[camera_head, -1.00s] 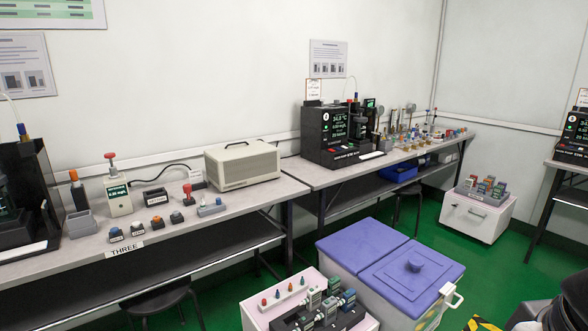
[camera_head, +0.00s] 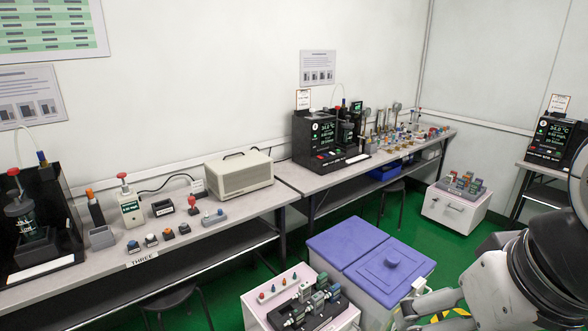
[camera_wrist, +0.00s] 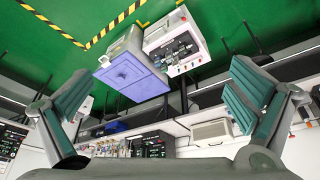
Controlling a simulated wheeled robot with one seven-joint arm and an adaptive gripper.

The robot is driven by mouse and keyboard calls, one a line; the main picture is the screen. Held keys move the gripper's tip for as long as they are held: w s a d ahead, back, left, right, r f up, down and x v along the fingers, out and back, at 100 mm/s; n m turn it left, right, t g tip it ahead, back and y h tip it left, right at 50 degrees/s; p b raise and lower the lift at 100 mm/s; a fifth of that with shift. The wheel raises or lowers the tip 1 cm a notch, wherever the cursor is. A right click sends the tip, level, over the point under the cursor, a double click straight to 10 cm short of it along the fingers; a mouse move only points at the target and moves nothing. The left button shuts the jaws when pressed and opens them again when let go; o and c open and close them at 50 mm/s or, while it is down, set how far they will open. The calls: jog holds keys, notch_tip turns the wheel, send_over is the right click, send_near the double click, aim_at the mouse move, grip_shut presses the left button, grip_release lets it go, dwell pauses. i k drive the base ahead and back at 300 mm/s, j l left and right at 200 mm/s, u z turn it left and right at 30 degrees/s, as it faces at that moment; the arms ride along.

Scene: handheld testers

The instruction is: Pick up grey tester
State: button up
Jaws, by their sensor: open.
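Several small handheld testers with grey-green and bluish bodies (camera_head: 318,298) lie in a black holder (camera_head: 335,317) on a low white cabinet at the bottom of the head view. The same holder shows small and upside down in the wrist view (camera_wrist: 174,51). More testers with grey and coloured parts (camera_head: 466,182) stand on another white cabinet at right. I cannot tell which one is the grey tester. My gripper (camera_wrist: 160,100) is open and empty, its two green-grey fingers wide apart, and far from the testers. In the head view my arm is at the lower right.
A grey-white bin with purple lids (camera_head: 350,240) stands beside the front cabinet. Long benches (camera_head: 240,205) with instruments run along the wall. A stool (camera_head: 170,300) is under the near bench. Green floor (camera_head: 405,215) is free between the bin and right cabinet.

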aim_at(318, 303)
jog(key=i+l+u, duration=0.25)
jog(key=l, duration=0.4)
jog(key=l+u, duration=0.2)
jog(key=l, duration=0.5)
jog(key=i+l+u, duration=0.1)
jog(key=l+u, duration=0.15)
jog(key=l, duration=0.45)
